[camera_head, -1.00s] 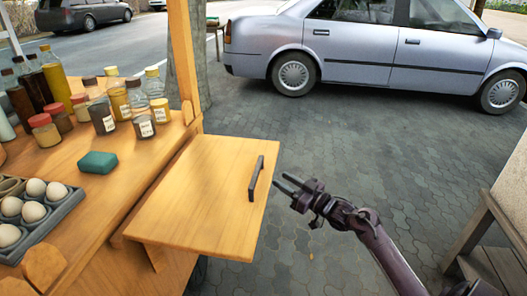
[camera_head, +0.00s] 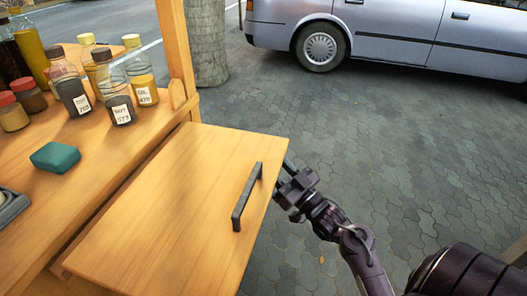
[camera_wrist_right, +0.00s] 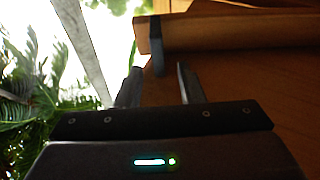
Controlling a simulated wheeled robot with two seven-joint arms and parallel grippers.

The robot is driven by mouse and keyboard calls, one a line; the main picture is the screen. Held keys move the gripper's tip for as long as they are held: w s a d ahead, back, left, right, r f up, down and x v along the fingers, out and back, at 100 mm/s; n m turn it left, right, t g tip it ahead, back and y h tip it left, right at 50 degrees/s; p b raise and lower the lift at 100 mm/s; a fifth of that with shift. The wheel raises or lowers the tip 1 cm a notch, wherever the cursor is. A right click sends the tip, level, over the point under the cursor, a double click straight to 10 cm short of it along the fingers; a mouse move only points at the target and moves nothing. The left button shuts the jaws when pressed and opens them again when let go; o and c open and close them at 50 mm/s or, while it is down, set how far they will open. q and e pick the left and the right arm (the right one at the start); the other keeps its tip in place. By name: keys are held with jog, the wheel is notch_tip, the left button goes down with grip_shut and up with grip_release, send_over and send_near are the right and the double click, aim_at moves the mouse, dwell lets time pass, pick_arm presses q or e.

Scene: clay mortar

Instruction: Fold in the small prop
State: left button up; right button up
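The wooden flap (camera_head: 170,210), with a dark bar handle (camera_head: 247,197) on top near its right edge, stands out level from the stall counter. The head view shows no prop, as the flap hides what is under it. In the right wrist view a wooden bar (camera_wrist_right: 235,33) with a dark strip (camera_wrist_right: 156,42) at its left end crosses the top right; I cannot tell whether it is the small prop. My right gripper (camera_head: 284,178) is at the flap's right edge, beside the handle. Its fingers (camera_wrist_right: 159,88) are apart, with nothing clearly held. My left gripper is out of view.
Several jars and bottles (camera_head: 122,110) and a green block (camera_head: 55,157) stand on the counter (camera_head: 110,155). A wooden post (camera_head: 176,45) rises behind the flap. The paving (camera_head: 400,160) to the right is open, with a silver car (camera_head: 400,30) beyond.

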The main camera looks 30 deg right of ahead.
jog(key=shift+x, duration=2.1)
jog(key=shift+f, duration=0.15)
grip_shut()
